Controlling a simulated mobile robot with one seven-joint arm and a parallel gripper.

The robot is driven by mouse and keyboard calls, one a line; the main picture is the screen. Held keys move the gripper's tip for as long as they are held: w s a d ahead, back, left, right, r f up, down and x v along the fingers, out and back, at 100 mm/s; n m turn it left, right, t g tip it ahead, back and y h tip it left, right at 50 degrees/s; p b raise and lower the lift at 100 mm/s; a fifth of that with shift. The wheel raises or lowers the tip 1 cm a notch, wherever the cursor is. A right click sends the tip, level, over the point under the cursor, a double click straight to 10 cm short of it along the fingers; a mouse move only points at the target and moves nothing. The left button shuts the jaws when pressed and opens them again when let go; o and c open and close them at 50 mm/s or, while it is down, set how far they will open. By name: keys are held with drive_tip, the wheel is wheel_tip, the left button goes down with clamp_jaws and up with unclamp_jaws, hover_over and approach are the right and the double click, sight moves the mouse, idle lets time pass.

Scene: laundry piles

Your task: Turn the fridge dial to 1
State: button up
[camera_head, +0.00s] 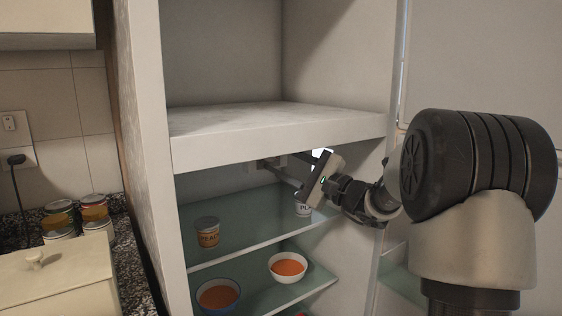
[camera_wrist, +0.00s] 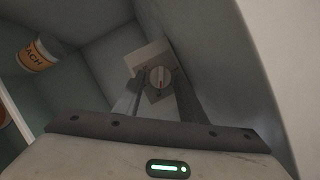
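The fridge dial (camera_wrist: 158,77) is a small round grey knob on a pale plate (camera_wrist: 146,57) on the fridge's inner wall. Its numbers are too small to read, and I cannot tell its setting. In the wrist view my gripper (camera_wrist: 159,78) is open, with one finger on each side of the dial. I cannot tell whether the fingers touch it. In the head view my gripper (camera_head: 274,170) reaches into the open fridge (camera_head: 155,150), under the thick upper shelf, and largely hides the dial area.
A peach can (camera_head: 207,233) and a partly hidden can (camera_head: 303,208) stand on the glass shelf (camera_head: 250,224). The peach can also shows in the wrist view (camera_wrist: 38,55). Bowls of orange food (camera_head: 288,267) (camera_head: 218,296) sit below. The thick upper shelf (camera_head: 280,138) is close above my gripper.

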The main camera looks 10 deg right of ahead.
drive_tip(key=shift+o, duration=0.7)
drive_tip(key=shift+s+d, duration=0.2)
drive_tip(key=p+v, duration=0.2)
drive_tip(key=v, duration=1.5)
drive_tip(key=shift+r, duration=0.1)
